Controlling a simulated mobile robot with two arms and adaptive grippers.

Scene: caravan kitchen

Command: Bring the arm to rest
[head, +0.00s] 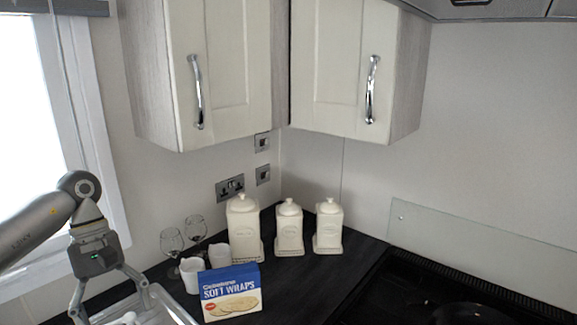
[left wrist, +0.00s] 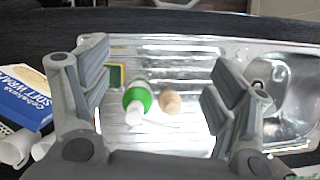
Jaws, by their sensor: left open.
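My left gripper (head: 130,300) comes in from the left in the head view, below the window, with its fingers spread. In the left wrist view its two fingers (left wrist: 158,85) stand wide apart with nothing between their pads. Below and beyond them lies a metal sink area (left wrist: 190,60) with a green bottle with a white cap (left wrist: 137,98) and a small tan object (left wrist: 171,100). My left gripper is apart from these things. My right gripper is in neither view.
A blue soft wraps box (head: 230,290), two white cups (head: 218,256), two glasses (head: 172,243) and three cream canisters (head: 289,229) stand on the dark counter right of the gripper. Wall cupboards (head: 230,60) hang above. A dark hob (head: 440,290) is at right.

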